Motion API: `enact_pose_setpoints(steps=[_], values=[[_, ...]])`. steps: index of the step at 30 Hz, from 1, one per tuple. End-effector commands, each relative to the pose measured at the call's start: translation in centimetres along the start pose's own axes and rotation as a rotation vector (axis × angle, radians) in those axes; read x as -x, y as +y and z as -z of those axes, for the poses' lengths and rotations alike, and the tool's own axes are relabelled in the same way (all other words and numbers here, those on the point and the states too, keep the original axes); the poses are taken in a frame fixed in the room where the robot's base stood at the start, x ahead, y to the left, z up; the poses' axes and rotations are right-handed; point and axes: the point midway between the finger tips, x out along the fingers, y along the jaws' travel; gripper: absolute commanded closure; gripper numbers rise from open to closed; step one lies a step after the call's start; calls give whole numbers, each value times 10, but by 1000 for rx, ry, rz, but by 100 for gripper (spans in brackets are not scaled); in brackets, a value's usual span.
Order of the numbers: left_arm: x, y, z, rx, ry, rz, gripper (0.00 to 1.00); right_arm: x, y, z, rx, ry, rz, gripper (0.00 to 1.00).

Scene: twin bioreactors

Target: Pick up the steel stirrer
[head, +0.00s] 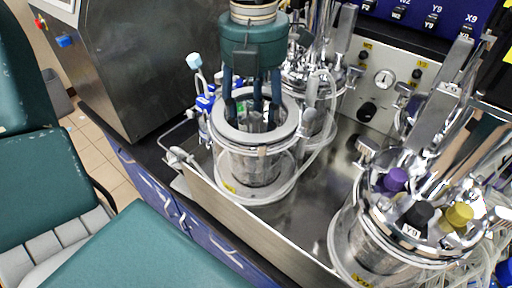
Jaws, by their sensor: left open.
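My left gripper (252,112) points straight down over the open glass vessel (250,170) in the middle of the head view. Its dark teal fingers are spread, with their tips at the mouth inside the steel rim ring (222,128). Shiny metal shows between and below the fingers inside the vessel. It may be the steel stirrer, but the fingers and the glass reflections hide its shape. I cannot tell whether the fingers touch it. My right gripper is not in view.
A lidded reactor (375,225) with purple, black and yellow caps stands at the right. Another vessel with tubes (318,85) is close behind the open one. The steel tray (320,205) is bare between the vessels. A control panel (385,75) stands behind.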

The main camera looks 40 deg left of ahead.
Motion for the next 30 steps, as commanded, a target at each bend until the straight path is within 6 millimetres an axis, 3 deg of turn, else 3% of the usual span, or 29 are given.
enact_pose_setpoints(steps=[5, 12, 21, 27, 30], values=[[-13, -1, 1, -2, 5, 2, 52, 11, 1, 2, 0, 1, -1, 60], [-48, -2, 1, 1, 2, 2, 52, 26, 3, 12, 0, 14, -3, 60], [-55, -2, 0, 3, -2, 1, 52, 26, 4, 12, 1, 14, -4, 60], [-55, -2, 0, 3, -3, 1, 91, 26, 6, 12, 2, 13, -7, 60], [-54, -2, 0, 3, -4, 1, 93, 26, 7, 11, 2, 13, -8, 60]])
